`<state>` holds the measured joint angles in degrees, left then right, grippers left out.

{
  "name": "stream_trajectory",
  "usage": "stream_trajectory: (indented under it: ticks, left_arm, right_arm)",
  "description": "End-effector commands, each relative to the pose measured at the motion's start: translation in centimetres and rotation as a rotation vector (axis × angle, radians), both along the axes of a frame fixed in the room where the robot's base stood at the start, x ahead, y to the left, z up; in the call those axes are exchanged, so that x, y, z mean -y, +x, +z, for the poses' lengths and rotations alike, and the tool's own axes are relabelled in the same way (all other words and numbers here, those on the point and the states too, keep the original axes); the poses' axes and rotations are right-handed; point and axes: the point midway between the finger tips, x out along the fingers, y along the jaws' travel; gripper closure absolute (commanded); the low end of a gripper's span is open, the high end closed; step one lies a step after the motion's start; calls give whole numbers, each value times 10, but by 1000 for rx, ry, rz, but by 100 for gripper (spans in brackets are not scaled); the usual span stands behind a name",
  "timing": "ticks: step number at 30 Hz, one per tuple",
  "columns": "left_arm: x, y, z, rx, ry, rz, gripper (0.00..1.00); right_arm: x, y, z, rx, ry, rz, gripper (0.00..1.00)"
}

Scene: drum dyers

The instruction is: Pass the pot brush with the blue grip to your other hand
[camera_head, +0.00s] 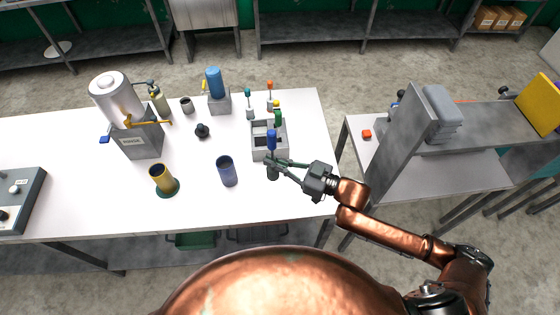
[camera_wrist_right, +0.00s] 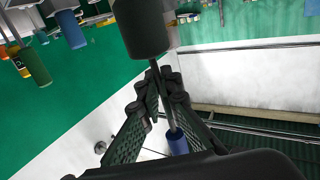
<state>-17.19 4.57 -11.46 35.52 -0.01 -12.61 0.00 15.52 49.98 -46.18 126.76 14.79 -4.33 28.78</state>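The pot brush with the blue grip (camera_head: 271,138) is upright in my right gripper (camera_head: 274,163), in front of the grey caddy on the table. Its dark round head (camera_head: 273,173) is below the fingers and the blue grip is above them. In the right wrist view the fingers close around the thin shaft, between the dark head (camera_wrist_right: 140,25) and the blue grip (camera_wrist_right: 177,142). My left gripper is in neither view.
The grey caddy (camera_head: 257,155) stands just behind the brush, with green, yellow, orange and teal-gripped brushes near it. A blue cup (camera_head: 227,171) and a yellow cup (camera_head: 162,178) stand to the left. A dispenser (camera_head: 118,100) stands farther left.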

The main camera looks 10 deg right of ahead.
Motion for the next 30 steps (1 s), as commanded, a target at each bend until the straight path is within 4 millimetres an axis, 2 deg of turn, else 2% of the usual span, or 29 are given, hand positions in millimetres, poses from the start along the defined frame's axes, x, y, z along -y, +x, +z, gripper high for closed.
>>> stream_trajectory:
  ticks: [4, 14, 30]
  left_arm:
    - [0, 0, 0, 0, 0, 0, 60]
    - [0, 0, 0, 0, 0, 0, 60]
    - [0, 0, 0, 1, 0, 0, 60]
  right_arm:
    - [-8, 6, -8, 2, -2, 61, 100]
    - [-10, 10, -14, 3, -3, 126, 100]
    - [16, 4, -13, 4, -4, 409, 100]
